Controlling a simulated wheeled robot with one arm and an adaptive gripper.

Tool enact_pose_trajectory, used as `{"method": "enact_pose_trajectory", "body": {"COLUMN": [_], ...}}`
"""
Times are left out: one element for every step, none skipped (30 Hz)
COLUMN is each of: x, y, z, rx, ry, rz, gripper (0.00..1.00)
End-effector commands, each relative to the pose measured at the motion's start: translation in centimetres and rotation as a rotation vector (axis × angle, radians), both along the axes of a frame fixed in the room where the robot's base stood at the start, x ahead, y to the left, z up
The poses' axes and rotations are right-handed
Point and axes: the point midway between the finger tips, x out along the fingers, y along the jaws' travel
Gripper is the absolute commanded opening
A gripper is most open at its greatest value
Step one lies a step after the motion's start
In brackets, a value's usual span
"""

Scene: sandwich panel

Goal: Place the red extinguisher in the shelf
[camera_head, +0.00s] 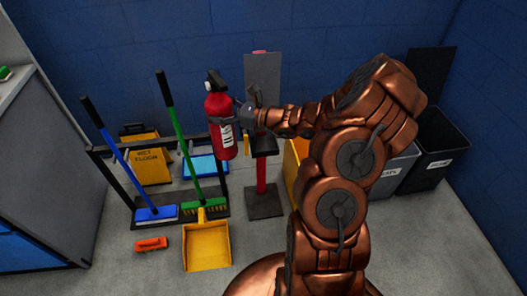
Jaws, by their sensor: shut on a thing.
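The red extinguisher (219,119) has a black top and a white label, and it is upright in the air. My gripper (241,110) is shut on it from the right side, around its upper body. Part of the extinguisher's right side is hidden by the gripper. Behind it stands a stand with a red post (261,176), a dark platform at its top, a grey back panel (262,78) and a dark square base. I cannot tell whether this stand is the shelf. The extinguisher is left of and apart from the stand's platform.
A blue broom (124,165), a green broom (181,135) and a yellow dustpan (207,245) are at a black rack on the left. A yellow wet floor sign (147,158) is behind. An orange brush (151,244) lies on the floor. Bins (437,150) stand right.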

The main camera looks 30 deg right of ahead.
Motion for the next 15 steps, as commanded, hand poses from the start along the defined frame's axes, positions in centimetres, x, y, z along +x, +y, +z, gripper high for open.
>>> {"method": "enact_pose_trajectory", "body": {"x": [-0.3, -0.4, -0.6, -0.8, -0.9, -1.2, -1.3, -1.5, -1.8, -1.9, -2.1, -2.4, -2.5, -2.7, -3.0], "y": [-0.9, -1.3, -1.9, -2.3, -2.8, -3.3, -3.7, -4.0, -4.5, -4.8, -5.2, -5.6, -6.0, -6.3, -6.8], "z": [-1.1, -1.4, -1.8, -2.1, -2.4, -2.9, -3.2, -3.5, -3.9, -4.2, -4.5, -4.9, -5.2, -5.6, -6.1], "rx": [0.004, 0.003, 0.004, 0.003, 0.003, 0.002, 0.002, 0.003, 0.004, 0.006, 0.006, 0.007, 0.006, 0.005, 0.004], "ry": [-0.005, -0.006, -0.007, -0.007, -0.006, -0.006, -0.005, -0.005, -0.005, -0.006, -0.007, -0.008, -0.007, -0.006, -0.005], "rz": [-0.023, -0.035, -0.053, -0.065, -0.077, -0.094, -0.105, -0.116, -0.13, -0.141, -0.152, -0.167, -0.178, -0.188, -0.203], "gripper": [0.15, 0.15, 0.15, 0.15, 0.15, 0.15, 0.15, 0.15, 0.15, 0.15, 0.15, 0.15, 0.15, 0.15, 0.15]}}
